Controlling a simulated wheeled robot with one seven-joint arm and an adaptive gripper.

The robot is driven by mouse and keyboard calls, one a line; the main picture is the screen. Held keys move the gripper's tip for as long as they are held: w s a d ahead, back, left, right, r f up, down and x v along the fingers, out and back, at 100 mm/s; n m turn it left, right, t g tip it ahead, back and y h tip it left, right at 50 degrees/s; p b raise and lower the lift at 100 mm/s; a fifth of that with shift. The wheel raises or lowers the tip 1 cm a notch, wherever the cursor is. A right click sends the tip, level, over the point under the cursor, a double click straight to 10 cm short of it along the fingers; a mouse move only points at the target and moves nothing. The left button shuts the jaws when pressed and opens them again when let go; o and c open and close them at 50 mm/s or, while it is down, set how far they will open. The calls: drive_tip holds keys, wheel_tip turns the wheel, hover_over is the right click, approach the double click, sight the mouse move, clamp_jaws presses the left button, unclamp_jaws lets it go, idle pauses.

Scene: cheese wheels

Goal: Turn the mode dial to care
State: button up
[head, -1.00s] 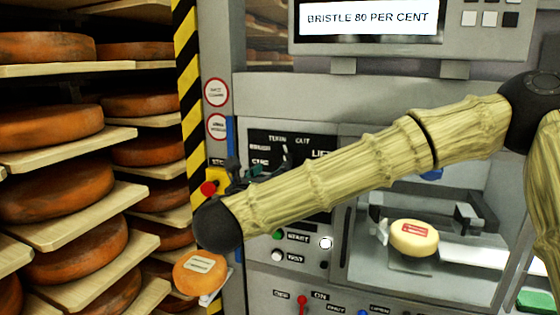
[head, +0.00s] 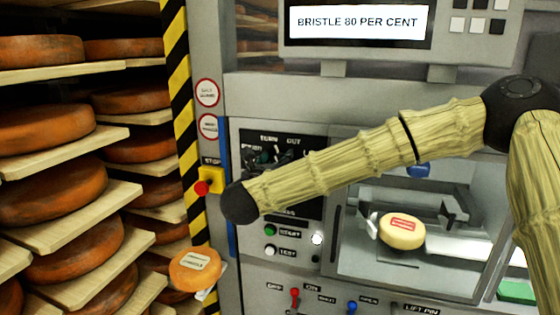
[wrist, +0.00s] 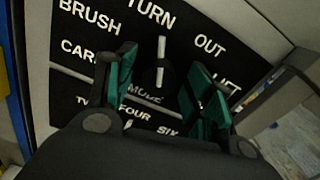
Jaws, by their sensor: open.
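The mode dial (wrist: 160,72) shows in the wrist view on a black panel, above the word MODE. Its white pointer line stands nearly upright, toward the TURN label (wrist: 151,12). The care label (wrist: 78,50) is at the left below BRUSH, its last letter partly hidden by a finger. My gripper (wrist: 160,60) is open, with one green-padded finger on each side of the dial. I cannot tell whether either finger touches it. In the head view my gripper (head: 264,158) is small and dark in front of the panel, and the dial is hidden there.
A red stop button (head: 202,187) on a yellow box is left of my arm. A display (head: 357,22) reads BRISTLE 80 PER CENT. A pale cheese wheel (head: 401,232) sits in the machine bay. An orange wheel (head: 195,269) is below left, and shelves of cheese fill the left.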

drive_tip(key=shift+c, duration=0.4)
drive_tip(key=c, duration=1)
drive_tip(key=shift+o, duration=0.3)
drive_tip(key=shift+d, duration=0.3)
drive_tip(key=shift+a+f, duration=0.1)
drive_tip(key=shift+a, duration=0.15)
